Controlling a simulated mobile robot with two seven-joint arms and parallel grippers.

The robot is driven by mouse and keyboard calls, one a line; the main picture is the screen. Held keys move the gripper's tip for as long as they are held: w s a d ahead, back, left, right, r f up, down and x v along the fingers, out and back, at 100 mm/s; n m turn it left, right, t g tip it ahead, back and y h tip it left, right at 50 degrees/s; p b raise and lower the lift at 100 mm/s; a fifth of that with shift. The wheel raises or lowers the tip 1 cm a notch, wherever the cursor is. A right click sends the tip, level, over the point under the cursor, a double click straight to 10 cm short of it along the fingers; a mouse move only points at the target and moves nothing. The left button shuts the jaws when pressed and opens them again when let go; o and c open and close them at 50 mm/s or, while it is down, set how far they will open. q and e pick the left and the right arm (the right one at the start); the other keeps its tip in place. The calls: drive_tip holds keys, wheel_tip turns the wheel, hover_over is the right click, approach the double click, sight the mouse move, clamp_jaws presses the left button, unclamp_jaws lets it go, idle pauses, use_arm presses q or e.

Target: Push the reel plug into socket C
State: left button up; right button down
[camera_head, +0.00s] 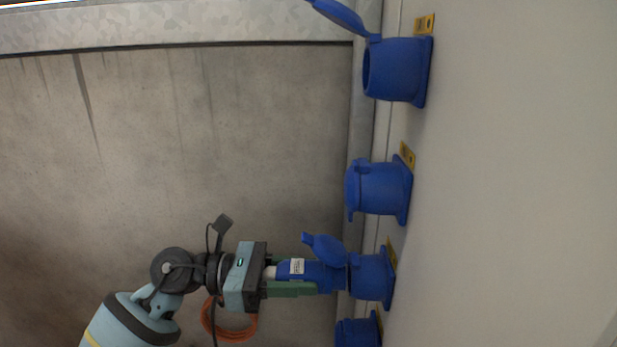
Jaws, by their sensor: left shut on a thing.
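My left gripper (312,281) comes in from the lower left, its green fingers shut on the blue reel plug (297,269), which has a white label. The plug points right, in line with the third blue socket from the top (374,278). Its front end meets or overlaps the socket's mouth; how deep it sits I cannot tell. The open lid (326,248) of this socket lies just above the plug's front. The yellow tags are too small to read, so I cannot confirm which socket is C. My right gripper is not in view.
Other blue sockets sit on the same pale panel (510,180): a top one with its lid open (398,70), a second with its lid shut (380,188), and a partly cut-off bottom one (356,333). An orange cable (244,332) hangs behind my wrist.

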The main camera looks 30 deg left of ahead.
sight(265, 274)
use_arm(q)
drive_tip(key=shift+x, duration=1.35)
idle(0.5)
drive_tip(key=o, duration=1.1)
drive_tip(key=shift+o, duration=0.2)
drive_tip(key=b+v, duration=0.1)
drive_tip(key=v, duration=0.5)
drive_tip(key=shift+s+f, duration=0.1)
drive_tip(key=shift+s, duration=0.1)
drive_tip(key=shift+s+a+b, duration=0.35)
drive_tip(key=shift+a, duration=0.2)
drive_tip(key=shift+s+r, duration=0.1)
drive_tip(key=shift+r, duration=0.15)
drive_tip(key=shift+a, duration=0.1)
